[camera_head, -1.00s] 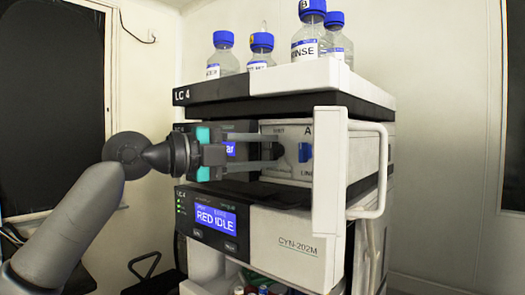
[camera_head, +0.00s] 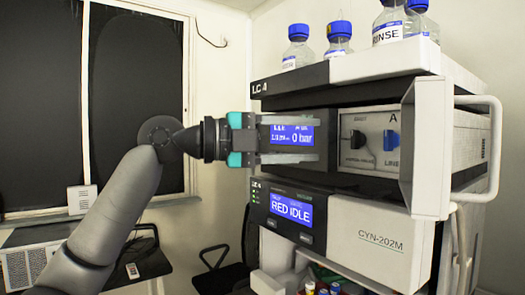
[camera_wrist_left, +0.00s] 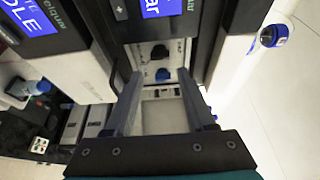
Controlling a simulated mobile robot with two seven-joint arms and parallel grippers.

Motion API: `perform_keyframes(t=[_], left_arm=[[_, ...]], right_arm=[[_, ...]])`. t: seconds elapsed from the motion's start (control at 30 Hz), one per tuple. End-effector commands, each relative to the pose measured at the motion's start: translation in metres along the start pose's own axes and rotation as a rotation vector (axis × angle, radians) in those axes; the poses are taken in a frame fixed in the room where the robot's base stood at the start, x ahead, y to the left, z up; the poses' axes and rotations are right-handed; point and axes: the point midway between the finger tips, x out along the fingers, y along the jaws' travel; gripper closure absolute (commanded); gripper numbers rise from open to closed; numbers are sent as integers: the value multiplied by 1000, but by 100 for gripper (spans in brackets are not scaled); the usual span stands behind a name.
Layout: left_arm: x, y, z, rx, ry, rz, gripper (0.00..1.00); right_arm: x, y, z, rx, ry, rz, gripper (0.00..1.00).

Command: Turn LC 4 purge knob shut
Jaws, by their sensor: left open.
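The LC 4 pump module has a light valve panel (camera_head: 372,115) with a black round knob (camera_head: 357,139) on its left and a blue knob (camera_head: 391,140) on its right, under a letter A. The small print near the black knob is hard to read. My left gripper (camera_head: 318,138) is open and empty. In the head view its fingers lie in front of the module's blue display, with tips just left of the black knob. In the left wrist view the black knob (camera_wrist_left: 159,52) and blue knob (camera_wrist_left: 162,75) show between and beyond the spread fingers (camera_wrist_left: 160,95). No contact is visible.
A white handle frame (camera_head: 428,150) juts out right of the panel. Blue-capped bottles (camera_head: 298,50) stand on top of the stack. A module (camera_head: 370,235) showing RED IDLE sits below.

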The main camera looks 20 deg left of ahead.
Motion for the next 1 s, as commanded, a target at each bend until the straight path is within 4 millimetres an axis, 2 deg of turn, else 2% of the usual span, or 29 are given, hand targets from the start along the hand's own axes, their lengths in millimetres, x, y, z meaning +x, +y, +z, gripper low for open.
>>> perform_keyframes(t=[0.03,0.2,0.4,0.57,1.0], left_arm=[[-14,4,1,1,-3,1,45],[-49,3,0,2,-3,1,45],[-72,1,0,1,0,2,45],[-78,0,0,1,0,1,45],[-77,1,0,-1,1,3,45]], right_arm=[[8,0,1,0,0,0,0],[18,0,2,0,0,0,0],[23,-1,2,0,0,0,0],[24,-1,2,0,0,0,0],[24,-1,2,0,0,0,0]])
